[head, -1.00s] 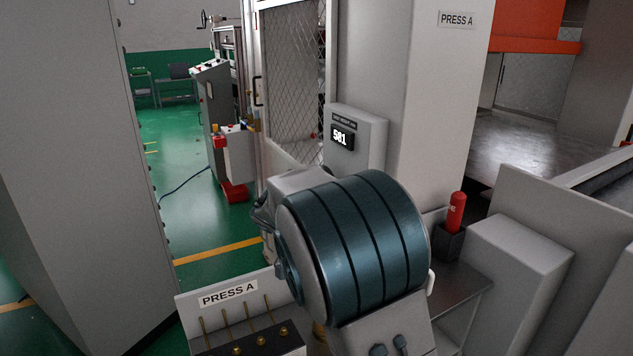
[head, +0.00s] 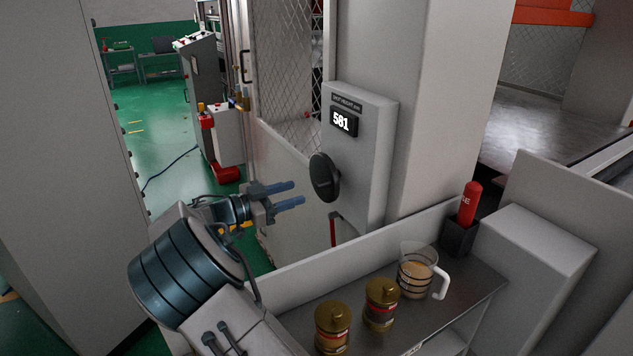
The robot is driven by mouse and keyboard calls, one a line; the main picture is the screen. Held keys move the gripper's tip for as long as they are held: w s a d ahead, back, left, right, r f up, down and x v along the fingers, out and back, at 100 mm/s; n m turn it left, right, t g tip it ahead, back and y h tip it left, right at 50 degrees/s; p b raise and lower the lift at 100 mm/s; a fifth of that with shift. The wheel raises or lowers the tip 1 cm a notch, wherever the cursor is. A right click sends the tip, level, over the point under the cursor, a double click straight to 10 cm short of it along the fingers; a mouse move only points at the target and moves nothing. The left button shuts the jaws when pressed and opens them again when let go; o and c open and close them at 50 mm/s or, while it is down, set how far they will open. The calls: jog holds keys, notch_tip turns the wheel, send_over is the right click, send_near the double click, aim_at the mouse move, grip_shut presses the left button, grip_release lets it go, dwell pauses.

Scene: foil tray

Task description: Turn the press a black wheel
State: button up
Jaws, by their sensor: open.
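The black wheel (head: 324,177) is a round black disc on the front of a grey box with a lit display (head: 343,121) reading 581. The box is fixed to the press column. My gripper (head: 290,194) is left of the wheel, its two blue-grey fingers pointing right toward it. The fingers are apart with nothing between them. A gap shows between the fingertips and the wheel in the picture; the depth between them is hard to judge.
Below the wheel, a shelf (head: 462,285) holds two gold-lidded jars (head: 333,328) (head: 381,304), a glass mug (head: 416,270) and a red-handled tool in a black holder (head: 469,205). A mesh guard (head: 285,70) stands behind. A grey cabinet (head: 60,150) fills the left.

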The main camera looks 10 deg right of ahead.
aim_at(316, 186)
jog(key=p+x, duration=0.2)
jog(key=x, duration=0.6)
jog(key=shift+f, duration=0.1)
jog(key=shift+c, duration=0.3)
grip_shut()
